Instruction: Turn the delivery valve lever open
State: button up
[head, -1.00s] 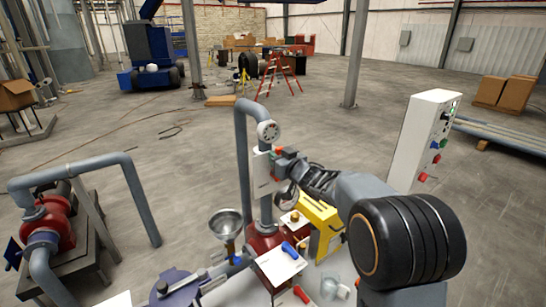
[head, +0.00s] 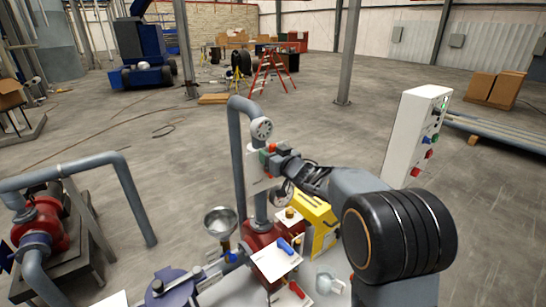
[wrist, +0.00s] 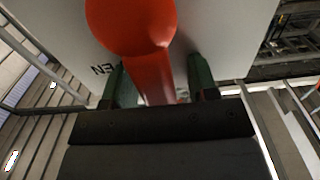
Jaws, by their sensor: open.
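The red lever (wrist: 155,75) with a round ball end fills the middle of the wrist view, in front of a white plate (wrist: 220,35). Part of a dark label, "EN", shows on the plate. My gripper (wrist: 160,85) is open, with one green fingertip on each side of the lever's shaft. Contact with the shaft cannot be told. The lever is mostly hidden there by my gripper.
A white control cabinet (head: 412,135) stands to the right. A grey pipe loop (head: 125,185) stands left. Open floor lies behind.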

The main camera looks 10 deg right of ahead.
jog(key=b+v, duration=0.3)
jog(key=v, duration=1)
jog(key=shift+s, duration=0.35)
jog(key=shift+d+f, duration=0.1)
